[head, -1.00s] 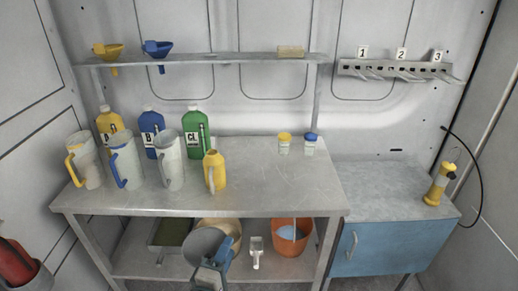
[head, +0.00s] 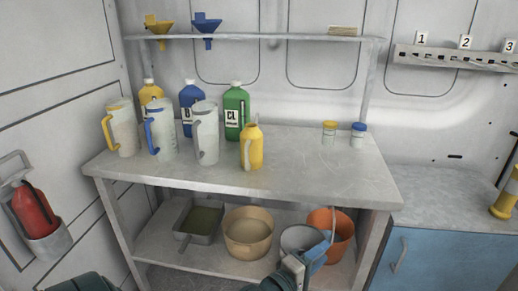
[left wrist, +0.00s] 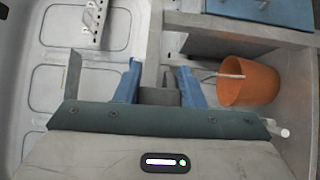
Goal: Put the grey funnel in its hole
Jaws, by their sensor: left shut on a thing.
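My left gripper (head: 318,258) has blue fingers and is shut on the grey funnel (head: 300,238), whose round grey mouth shows in the head view. They are low, in front of the workbench's lower shelf, and partly cover the orange bucket. In the left wrist view a dark grey piece (left wrist: 156,97) sits between the blue fingers; most of the funnel cannot be made out there. A yellow funnel (head: 158,27) and a blue funnel (head: 206,25) stand in the upper shelf (head: 320,39). My right gripper is out of view.
The workbench (head: 320,180) carries several jugs, bottles, a yellow can (head: 252,148) and two small jars. The lower shelf holds a grey tray (head: 190,222), a beige basin (head: 248,238) and the orange bucket (head: 340,228). A fire extinguisher (head: 33,208) hangs at left.

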